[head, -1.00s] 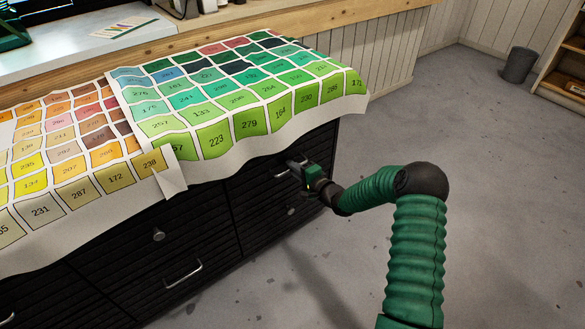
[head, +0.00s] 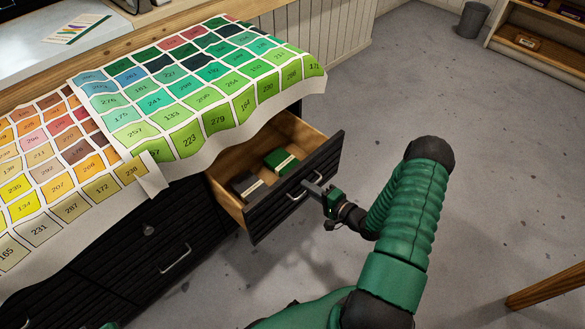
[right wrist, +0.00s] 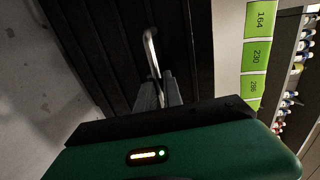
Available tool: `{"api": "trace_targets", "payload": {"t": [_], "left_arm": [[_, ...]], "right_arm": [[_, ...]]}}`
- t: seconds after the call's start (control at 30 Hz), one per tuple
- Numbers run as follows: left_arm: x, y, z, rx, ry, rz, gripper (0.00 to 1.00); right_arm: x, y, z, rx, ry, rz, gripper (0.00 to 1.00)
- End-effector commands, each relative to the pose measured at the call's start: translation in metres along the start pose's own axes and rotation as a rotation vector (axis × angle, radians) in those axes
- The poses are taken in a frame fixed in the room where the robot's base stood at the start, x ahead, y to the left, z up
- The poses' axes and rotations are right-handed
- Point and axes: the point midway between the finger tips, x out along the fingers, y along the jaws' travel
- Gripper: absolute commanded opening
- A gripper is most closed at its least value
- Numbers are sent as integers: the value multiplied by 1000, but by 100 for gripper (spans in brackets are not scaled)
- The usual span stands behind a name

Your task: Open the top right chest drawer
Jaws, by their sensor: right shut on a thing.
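The top right chest drawer (head: 298,185) stands pulled well out of the black chest in the head view. Its wooden inside shows, with a green bundle (head: 281,160) and a dark bundle (head: 248,185) in it, each with a pale band. My right gripper (head: 313,188) is shut on the drawer's metal handle (head: 292,196) at the front face. In the right wrist view the handle (right wrist: 151,52) runs down between the fingers (right wrist: 158,92). My left gripper is not in view.
Sheets of numbered colour swatches (head: 200,95) drape over the chest top and hang over its front edge. Another drawer handle (head: 175,259) is at the lower left. The floor (head: 390,110) right of the drawer is clear. A wooden piece (head: 548,290) stands at the lower right.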

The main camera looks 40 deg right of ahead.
Motion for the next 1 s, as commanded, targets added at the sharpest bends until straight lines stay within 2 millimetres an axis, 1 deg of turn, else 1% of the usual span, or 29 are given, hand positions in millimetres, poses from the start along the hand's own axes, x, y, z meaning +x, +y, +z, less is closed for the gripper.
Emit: {"api": "trace_targets", "payload": {"t": [0.03,0.2,0.4,0.6,0.97,1.0], "left_arm": [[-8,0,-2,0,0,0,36],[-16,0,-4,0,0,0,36],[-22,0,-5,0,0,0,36],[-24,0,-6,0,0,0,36],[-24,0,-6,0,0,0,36],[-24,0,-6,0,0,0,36]], "right_arm": [[-13,3,7,11,-13,12,0],[-47,12,7,11,-15,11,0],[-73,19,7,11,-15,11,0],[-84,22,8,10,-17,11,0],[-86,23,8,10,-18,9,0],[-86,23,8,10,-18,9,12]]}}
